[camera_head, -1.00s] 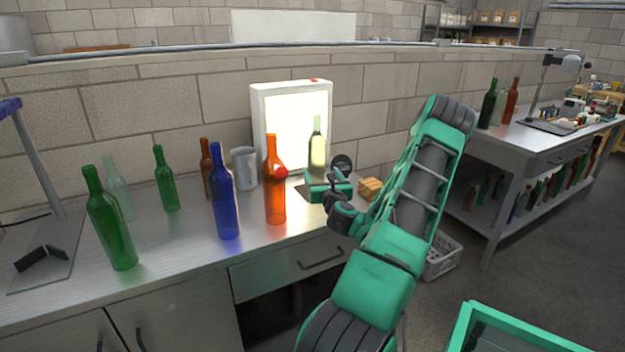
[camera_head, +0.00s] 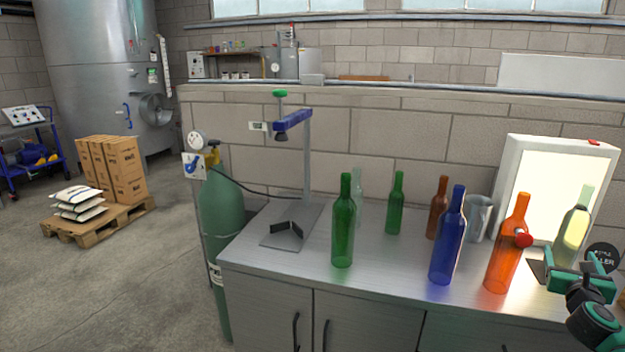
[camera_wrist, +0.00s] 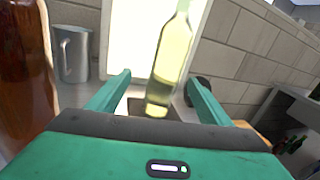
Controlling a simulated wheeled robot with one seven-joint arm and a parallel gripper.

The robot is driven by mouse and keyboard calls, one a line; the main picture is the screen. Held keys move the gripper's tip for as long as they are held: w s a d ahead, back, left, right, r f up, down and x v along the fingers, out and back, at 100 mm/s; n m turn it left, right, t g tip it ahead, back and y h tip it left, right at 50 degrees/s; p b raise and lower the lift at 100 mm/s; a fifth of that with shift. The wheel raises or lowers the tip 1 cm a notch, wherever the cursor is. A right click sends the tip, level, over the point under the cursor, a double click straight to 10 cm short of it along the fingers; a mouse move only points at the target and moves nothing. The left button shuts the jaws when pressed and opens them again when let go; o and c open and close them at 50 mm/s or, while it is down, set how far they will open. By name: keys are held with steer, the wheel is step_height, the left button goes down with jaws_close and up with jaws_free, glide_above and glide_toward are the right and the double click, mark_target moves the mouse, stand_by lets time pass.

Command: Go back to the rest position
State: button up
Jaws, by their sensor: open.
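My gripper (camera_head: 572,264) is at the right edge of the head view, over the bench near the light panel, with most of my arm out of frame. In the wrist view its two fingers (camera_wrist: 162,86) are spread apart and hold nothing. A pale yellow-green bottle (camera_wrist: 172,55) stands upright on a dark pad, seen in the gap between the fingers and clear of both. It also shows in the head view (camera_head: 573,236), in front of the lit panel (camera_head: 508,165).
The bench (camera_head: 385,285) also holds a blue bottle (camera_head: 447,240), a brown bottle (camera_head: 438,210), green bottles (camera_head: 343,225), a grey jug (camera_head: 479,215) and a stand (camera_head: 306,160). A green gas cylinder (camera_head: 222,215) stands at its left end. Floor further left is open before a loaded pallet (camera_head: 90,228).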

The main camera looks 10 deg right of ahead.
steer(key=w+a+r+n+t+y, duration=0.1)
steer(key=w+r+n+y, duration=0.3)
steer(key=n, duration=0.6)
steer(key=w+a+r+n+y, duration=0.2)
steer(key=w+r+n, duration=0.4)
steer(key=n, duration=0.5)
steer(key=s+a+r+n+g+y, duration=0.15)
steer(key=a+r+n+g, duration=0.25)
steer(key=a+r+n, duration=0.65)
steer(key=s+a+f+n+g+y, duration=0.2)
steer(key=s+a+f+g, duration=0.3)
steer(key=s+a, duration=0.8)
steer(key=s+a+f+n+g+y, duration=0.3)
steer(key=s+a+f+g, duration=0.2)
steer(key=s+a+f, duration=0.6)
steer(key=s+a, duration=0.2)
steer(key=s, duration=0.4)
steer(key=shift+n, duration=0.25)
